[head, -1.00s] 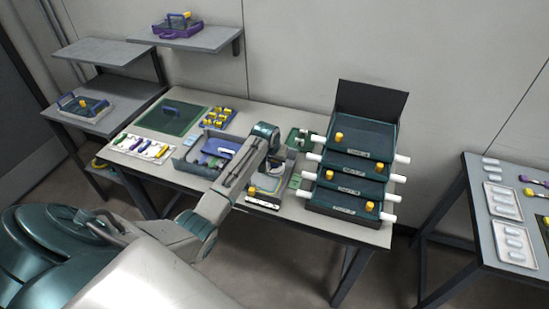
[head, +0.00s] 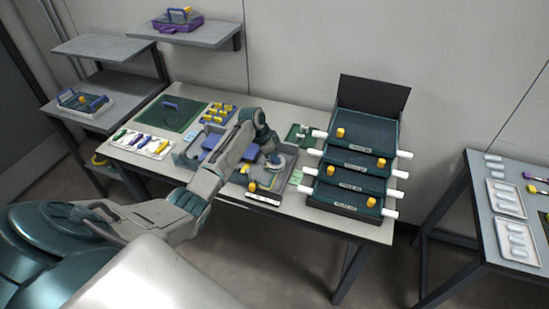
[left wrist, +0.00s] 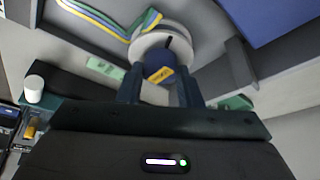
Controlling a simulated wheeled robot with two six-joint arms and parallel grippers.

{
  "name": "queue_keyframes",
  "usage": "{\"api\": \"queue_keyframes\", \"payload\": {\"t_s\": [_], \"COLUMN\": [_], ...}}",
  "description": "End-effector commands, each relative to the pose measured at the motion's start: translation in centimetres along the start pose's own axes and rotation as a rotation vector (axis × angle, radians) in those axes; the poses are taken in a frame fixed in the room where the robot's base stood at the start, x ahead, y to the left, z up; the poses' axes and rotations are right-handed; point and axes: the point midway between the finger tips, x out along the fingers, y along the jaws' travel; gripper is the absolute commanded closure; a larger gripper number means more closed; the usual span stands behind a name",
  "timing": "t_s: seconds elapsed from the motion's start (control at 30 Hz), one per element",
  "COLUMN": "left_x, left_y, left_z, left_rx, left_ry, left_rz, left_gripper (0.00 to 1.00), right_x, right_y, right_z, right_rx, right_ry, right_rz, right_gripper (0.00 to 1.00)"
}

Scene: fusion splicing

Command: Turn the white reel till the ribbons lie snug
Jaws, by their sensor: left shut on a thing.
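The white reel (left wrist: 172,33) is a round disc with a dark mark and a dark blue hub or knob (left wrist: 158,62) carrying a yellow tag. My left gripper (left wrist: 160,88) is shut on this knob, one finger on each side. Blue, yellow and green ribbons (left wrist: 112,22) run from the left to the reel in the left wrist view; I cannot tell how tight they are. In the head view my left gripper (head: 272,160) reaches down into the grey tray, and my forearm hides part of it. My right gripper is not in view.
The grey tray (head: 182,158) has raised walls around the reel. A rack of dark trays with white handles (head: 352,165) stands close on the right. A green mat (head: 170,114) and a white card of coloured tools (head: 143,143) lie to the left.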

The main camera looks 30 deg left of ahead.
Motion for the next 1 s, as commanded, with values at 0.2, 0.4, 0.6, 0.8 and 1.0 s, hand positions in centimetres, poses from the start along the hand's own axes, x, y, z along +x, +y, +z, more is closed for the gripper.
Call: {"api": "queue_keyframes", "payload": {"t_s": [0.2,0.4,0.6,0.8,1.0], "left_x": [0.4,0.4,0.3,0.2,0.2], "left_y": [-0.2,-0.3,-0.3,-0.3,-0.3], "left_z": [0.1,0.1,0.0,-0.1,-0.1], "left_rx": [0.188,0.361,0.512,0.625,0.693], "left_ry": [0.000,0.001,0.001,0.000,-0.001], "left_rz": [0.077,0.148,0.211,0.257,0.286], "left_gripper": [0.91,0.91,0.91,0.91,0.91], "right_x": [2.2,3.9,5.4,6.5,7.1], "right_y": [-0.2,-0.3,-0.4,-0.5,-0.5], "right_z": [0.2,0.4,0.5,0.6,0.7], "right_rx": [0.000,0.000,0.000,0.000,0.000], "right_ry": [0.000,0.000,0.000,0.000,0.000], "right_rz": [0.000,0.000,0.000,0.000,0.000], "right_gripper": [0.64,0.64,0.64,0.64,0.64]}}
